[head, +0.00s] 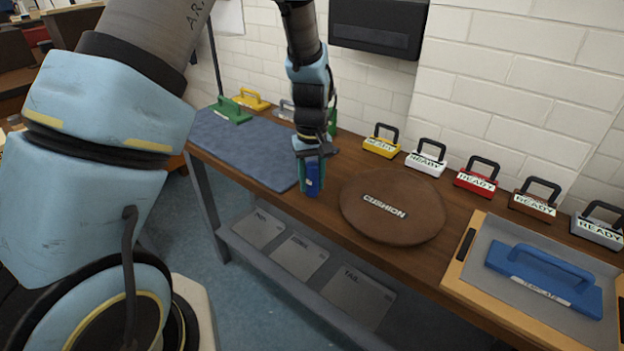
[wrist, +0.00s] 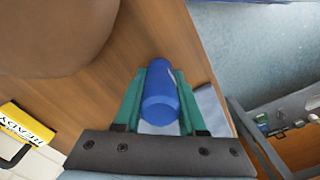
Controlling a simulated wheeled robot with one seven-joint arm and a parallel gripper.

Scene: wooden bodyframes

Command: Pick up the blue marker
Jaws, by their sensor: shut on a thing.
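The blue marker (head: 313,179) is upright between the fingers of my gripper (head: 312,172) in the head view, near the front edge of the wooden bench (head: 333,215). In the wrist view the blue marker (wrist: 161,98) shows end-on, with the green fingers of my gripper (wrist: 160,100) on both sides of it. My gripper is shut on the marker. I cannot tell whether the marker's lower end touches the bench.
A round brown cushion (head: 392,206) lies just right of the gripper. A blue-grey mat (head: 245,143) lies to the left. A tray (head: 470,278) with a blue handled template (head: 543,278) is at the right. Several READY blocks, including a yellow one (head: 381,147), line the back.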

